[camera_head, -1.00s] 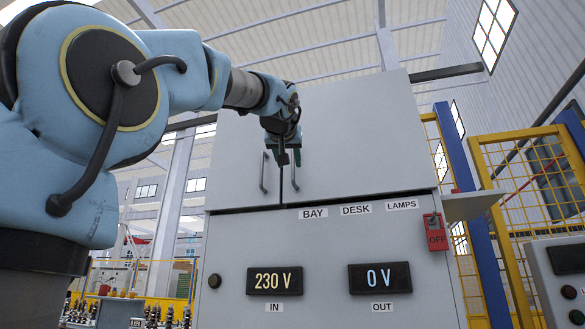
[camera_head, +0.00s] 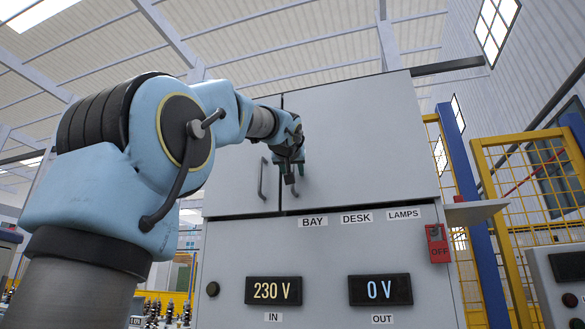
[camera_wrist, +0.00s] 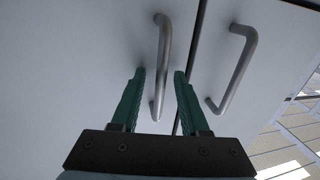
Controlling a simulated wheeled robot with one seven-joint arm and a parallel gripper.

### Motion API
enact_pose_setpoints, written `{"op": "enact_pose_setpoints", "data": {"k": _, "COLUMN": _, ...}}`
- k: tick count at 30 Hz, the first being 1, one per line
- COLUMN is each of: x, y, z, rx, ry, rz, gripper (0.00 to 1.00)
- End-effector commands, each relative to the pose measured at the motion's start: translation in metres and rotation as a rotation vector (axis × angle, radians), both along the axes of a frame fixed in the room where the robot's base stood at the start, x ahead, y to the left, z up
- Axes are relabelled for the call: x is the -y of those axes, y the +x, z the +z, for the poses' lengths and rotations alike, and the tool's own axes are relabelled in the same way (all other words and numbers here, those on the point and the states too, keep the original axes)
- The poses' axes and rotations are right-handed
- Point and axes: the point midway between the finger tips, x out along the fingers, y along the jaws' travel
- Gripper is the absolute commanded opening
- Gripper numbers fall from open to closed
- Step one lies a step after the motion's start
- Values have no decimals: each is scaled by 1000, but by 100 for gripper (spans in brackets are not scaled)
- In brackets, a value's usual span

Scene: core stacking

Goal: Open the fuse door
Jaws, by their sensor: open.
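The grey cabinet has two upper doors. The left door (camera_head: 235,165) and the right door (camera_head: 370,140) both look shut, with a thin seam between them. The second handle (camera_wrist: 232,68) lies to the right, outside the fingers. I cannot tell whether the fingers touch the handle.
Below the doors are labels BAY, DESK and LAMPS, an IN display (camera_head: 273,291) reading 230 V and an OUT display (camera_head: 380,290) reading 0 V. A red OFF switch (camera_head: 437,245) and a side shelf (camera_head: 475,211) are at the right. Yellow fencing (camera_head: 530,185) stands beyond.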

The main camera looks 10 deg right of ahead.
Motion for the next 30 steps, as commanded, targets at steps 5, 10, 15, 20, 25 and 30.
{"op": "enact_pose_setpoints", "data": {"k": 5, "x": 0, "y": 0, "z": 0, "rx": 0, "ry": 0, "rz": 0, "gripper": 45}}
{"op": "enact_pose_setpoints", "data": {"k": 10, "x": 0, "y": 0, "z": 0, "rx": 0, "ry": 0, "rz": 0, "gripper": 31}}
{"op": "enact_pose_setpoints", "data": {"k": 15, "x": 0, "y": 0, "z": 0, "rx": 0, "ry": 0, "rz": 0, "gripper": 12}}
{"op": "enact_pose_setpoints", "data": {"k": 20, "x": 0, "y": 0, "z": 0, "rx": 0, "ry": 0, "rz": 0, "gripper": 0}}
{"op": "enact_pose_setpoints", "data": {"k": 25, "x": 0, "y": 0, "z": 0, "rx": 0, "ry": 0, "rz": 0, "gripper": 0}}
{"op": "enact_pose_setpoints", "data": {"k": 30, "x": 0, "y": 0, "z": 0, "rx": 0, "ry": 0, "rz": 0, "gripper": 0}}
